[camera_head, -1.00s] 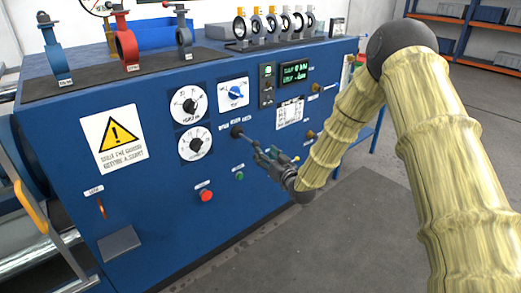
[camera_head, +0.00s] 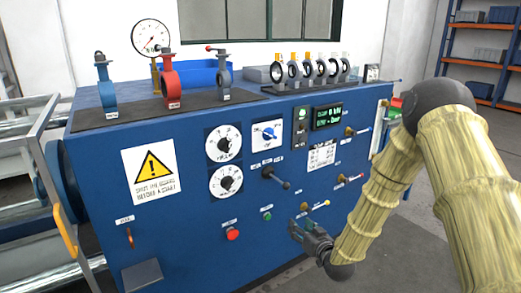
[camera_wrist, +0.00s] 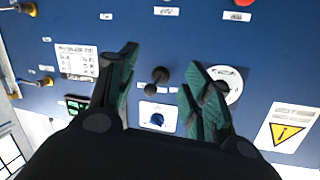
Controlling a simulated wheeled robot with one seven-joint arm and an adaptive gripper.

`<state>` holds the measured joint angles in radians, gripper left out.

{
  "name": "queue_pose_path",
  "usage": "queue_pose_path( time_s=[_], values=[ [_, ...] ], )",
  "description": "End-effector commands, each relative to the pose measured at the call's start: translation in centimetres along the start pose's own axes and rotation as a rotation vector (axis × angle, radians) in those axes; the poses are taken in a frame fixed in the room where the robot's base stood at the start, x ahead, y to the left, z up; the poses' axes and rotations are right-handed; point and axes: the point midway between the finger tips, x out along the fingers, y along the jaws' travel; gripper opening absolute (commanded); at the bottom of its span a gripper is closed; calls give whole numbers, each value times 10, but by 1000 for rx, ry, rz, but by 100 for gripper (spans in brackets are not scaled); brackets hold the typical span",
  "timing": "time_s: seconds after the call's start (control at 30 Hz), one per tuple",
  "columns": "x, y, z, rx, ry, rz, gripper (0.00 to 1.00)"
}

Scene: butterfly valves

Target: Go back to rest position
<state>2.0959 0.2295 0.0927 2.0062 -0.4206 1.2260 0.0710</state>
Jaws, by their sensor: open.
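My gripper (camera_head: 298,229) is in front of the lower right part of the blue panel (camera_head: 250,225) in the head view. In the wrist view my gripper (camera_wrist: 157,90) has its two green-padded fingers spread apart with nothing between them. A black-knobbed lever (camera_wrist: 157,80) shows on the panel beyond the gap, apart from the fingers. The same lever (camera_head: 277,177) shows in the head view above and left of the gripper.
Blue, red and grey-blue valves (camera_head: 170,85) and a row of ring-shaped valves (camera_head: 305,70) stand on the bench top. A red button (camera_head: 232,233), two dials (camera_head: 225,144) and small valve handles (camera_head: 318,205) are on the panel. Grey floor (camera_head: 420,215) lies right.

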Motion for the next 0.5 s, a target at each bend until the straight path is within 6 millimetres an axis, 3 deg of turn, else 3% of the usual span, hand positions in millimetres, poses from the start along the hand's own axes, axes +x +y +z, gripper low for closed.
queue_pose_path(
  time_s=[0.03, 0.2, 0.37, 0.5],
  values=[
    [-12, -1, 31, 8, -66, 16, 50],
    [-58, -2, 119, 30, -278, 76, 50],
    [-114, -6, 192, 49, -475, 131, 50],
    [-171, -10, 250, 64, -650, 179, 50]
  ],
)
